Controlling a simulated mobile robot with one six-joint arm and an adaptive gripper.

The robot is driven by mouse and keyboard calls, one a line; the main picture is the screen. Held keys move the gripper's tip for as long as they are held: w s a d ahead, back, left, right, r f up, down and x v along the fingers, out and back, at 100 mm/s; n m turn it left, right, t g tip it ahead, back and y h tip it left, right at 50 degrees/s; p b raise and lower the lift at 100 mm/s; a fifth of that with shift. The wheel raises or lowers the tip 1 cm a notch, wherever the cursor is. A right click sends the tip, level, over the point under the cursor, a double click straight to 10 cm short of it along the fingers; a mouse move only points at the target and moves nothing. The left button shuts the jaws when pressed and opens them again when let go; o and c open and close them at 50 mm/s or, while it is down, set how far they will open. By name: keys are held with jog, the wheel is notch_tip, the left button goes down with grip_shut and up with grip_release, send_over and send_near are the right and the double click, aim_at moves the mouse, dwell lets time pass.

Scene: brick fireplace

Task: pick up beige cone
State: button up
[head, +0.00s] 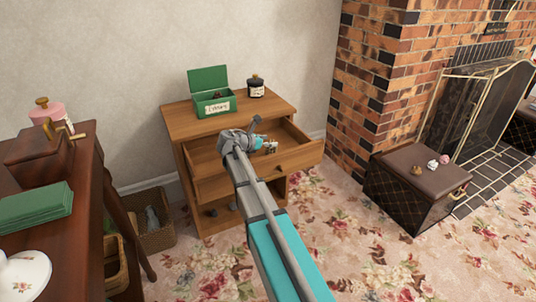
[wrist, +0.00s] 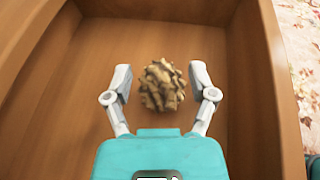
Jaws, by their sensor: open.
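The beige cone (wrist: 162,86), a rough scaly pine cone, lies on the wooden bottom of an open drawer (wrist: 250,75) in the wrist view. My gripper (wrist: 162,80) is open, with one finger on each side of the cone and small gaps to it. In the head view my gripper (head: 266,145) reaches into the pulled-out drawer (head: 296,161) of the small wooden cabinet (head: 180,122). A small pale item shows by the fingers there, too small to make out surely.
The drawer walls stand close around my gripper. On the cabinet top are a green box (head: 213,103) and a dark jar (head: 256,86). A brown chest (head: 400,192) with small objects on its lid stands to the right. A dark desk (head: 85,215) is at left.

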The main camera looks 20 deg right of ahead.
jog(key=shift+w+d+f, duration=0.15)
jog(key=shift+d+f, duration=0.1)
jog(key=shift+d, duration=0.4)
jog(key=shift+c, duration=0.3)
grip_shut()
jog(key=shift+r, duration=0.2)
notch_tip(320, 180, up, 2)
jog(key=shift+r+p, duration=0.1)
jog(key=shift+p, duration=1.05)
jog(key=s+d+r+p, duration=0.3)
jog(key=s+r+p, duration=0.7)
jog(key=s, duration=0.3)
jog(key=shift+s+d+r+p, duration=0.25)
jog(key=shift+s+p, duration=0.05)
